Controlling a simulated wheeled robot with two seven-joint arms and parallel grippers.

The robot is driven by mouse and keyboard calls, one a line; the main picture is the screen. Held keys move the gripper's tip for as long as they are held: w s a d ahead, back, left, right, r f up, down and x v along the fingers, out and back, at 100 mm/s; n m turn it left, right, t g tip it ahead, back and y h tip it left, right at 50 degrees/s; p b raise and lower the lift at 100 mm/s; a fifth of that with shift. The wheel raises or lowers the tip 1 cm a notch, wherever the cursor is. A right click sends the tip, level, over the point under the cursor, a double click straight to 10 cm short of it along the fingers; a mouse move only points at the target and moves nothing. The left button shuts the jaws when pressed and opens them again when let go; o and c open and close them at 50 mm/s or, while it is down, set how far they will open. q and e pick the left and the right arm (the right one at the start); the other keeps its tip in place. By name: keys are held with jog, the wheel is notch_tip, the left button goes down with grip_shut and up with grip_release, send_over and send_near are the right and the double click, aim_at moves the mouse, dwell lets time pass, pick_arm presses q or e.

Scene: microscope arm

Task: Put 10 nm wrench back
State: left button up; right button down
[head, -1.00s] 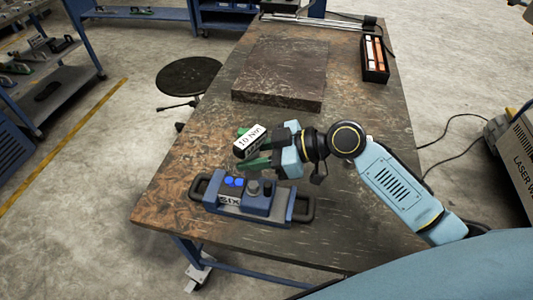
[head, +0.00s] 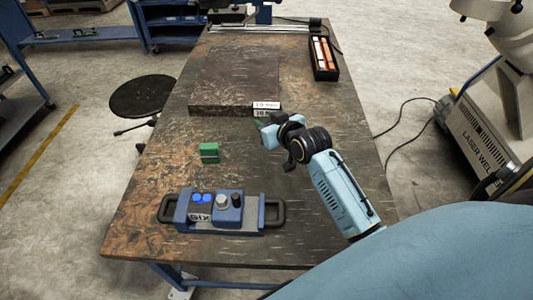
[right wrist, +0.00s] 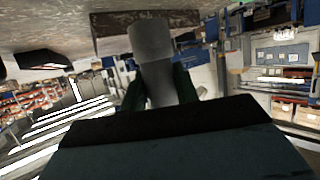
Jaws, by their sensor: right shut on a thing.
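The 10 Nm wrench (head: 266,106) shows as a small piece with a white printed label, held up in my right gripper (head: 262,123). The gripper is shut on it, just in front of the right front corner of the dark slab. In the right wrist view, a pale grey piece of it (right wrist: 152,60) stands between the dark green fingers (right wrist: 158,92). The rest of the wrench is hidden or too small to make out. A black tray (head: 334,73) at the far right of the table holds orange and white pieces. My left gripper is not in view.
A dark flat slab (head: 235,80) lies on the back half of the table. A green block (head: 209,152) stands left of my gripper. A blue control box (head: 222,212) with black handles sits near the front edge. The table's right side is mostly clear.

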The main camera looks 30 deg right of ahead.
notch_tip(320, 180, down, 9)
jog(key=shift+r+b, duration=0.1)
jog(key=shift+b, duration=0.85)
jog(key=c, duration=1.1)
grip_release()
jog(key=shift+f, duration=0.2)
jog(key=shift+o, duration=0.2)
jog(key=shift+s+r, duration=0.15)
jog(key=shift+r, duration=0.05)
jog(key=p+v, duration=0.2)
jog(key=v, duration=0.9)
jog(key=shift+s, duration=0.35)
jog(key=shift+r, duration=0.15)
